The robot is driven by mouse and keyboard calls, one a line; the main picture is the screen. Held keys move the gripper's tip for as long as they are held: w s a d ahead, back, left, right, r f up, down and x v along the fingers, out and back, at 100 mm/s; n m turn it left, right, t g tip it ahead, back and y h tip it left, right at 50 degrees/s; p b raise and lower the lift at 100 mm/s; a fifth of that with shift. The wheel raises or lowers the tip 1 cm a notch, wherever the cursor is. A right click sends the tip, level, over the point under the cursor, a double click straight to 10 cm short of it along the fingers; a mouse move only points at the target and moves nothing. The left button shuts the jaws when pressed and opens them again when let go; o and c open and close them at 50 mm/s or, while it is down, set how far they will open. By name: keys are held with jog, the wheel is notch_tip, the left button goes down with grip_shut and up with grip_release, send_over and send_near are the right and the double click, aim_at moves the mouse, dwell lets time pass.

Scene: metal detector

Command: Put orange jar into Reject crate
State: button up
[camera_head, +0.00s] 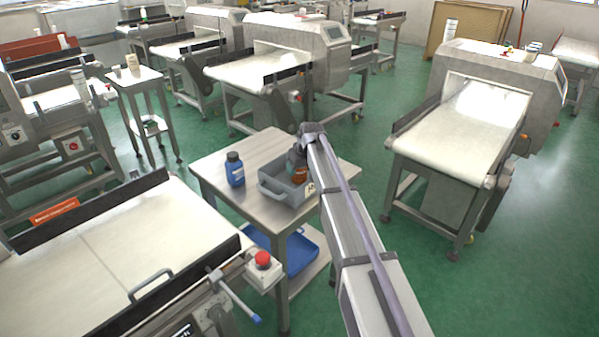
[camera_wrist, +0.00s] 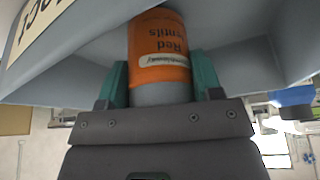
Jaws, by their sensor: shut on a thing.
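The orange jar (camera_head: 299,175) has a dark upper part and is at the grey Reject crate (camera_head: 272,193) on the small metal table. In the wrist view the orange jar (camera_wrist: 160,45) shows a "Red Lentils" label, upside down in the picture. My gripper (camera_wrist: 161,86) has its teal fingers shut on the two sides of the jar. In the head view my gripper (camera_head: 297,156) is partly hidden by my arm. The crate (camera_wrist: 245,50) surrounds the jar in the wrist view, and part of its lettered label shows. Whether the jar touches the crate floor is hidden.
A blue jar (camera_head: 235,169) with a dark lid stands on the metal table (camera_head: 213,163), left of the crate. A blue tray (camera_head: 292,252) lies on the lower shelf. Conveyors (camera_head: 130,250) stand left and right, with a red-button box (camera_head: 262,268) near the table.

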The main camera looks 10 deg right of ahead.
jog(key=shift+f, duration=0.25)
jog(key=o, duration=1)
jog(key=shift+r, duration=0.1)
jog(key=shift+r, duration=0.35)
jog(key=p+v, duration=1.1)
jog(key=v, duration=0.1)
jog(key=s+m+g, duration=0.1)
jog(key=s, duration=1)
jog(key=s+a+f+m+g+h, duration=0.1)
jog(key=s, duration=1.1)
jog(key=s+a+m+g, duration=0.1)
jog(key=s+g, duration=0.1)
jog(key=s, duration=1)
jog(key=shift+a+f+m+h, duration=0.15)
jog(key=shift+f+m+h, duration=0.15)
jog(key=shift+f+m, duration=0.1)
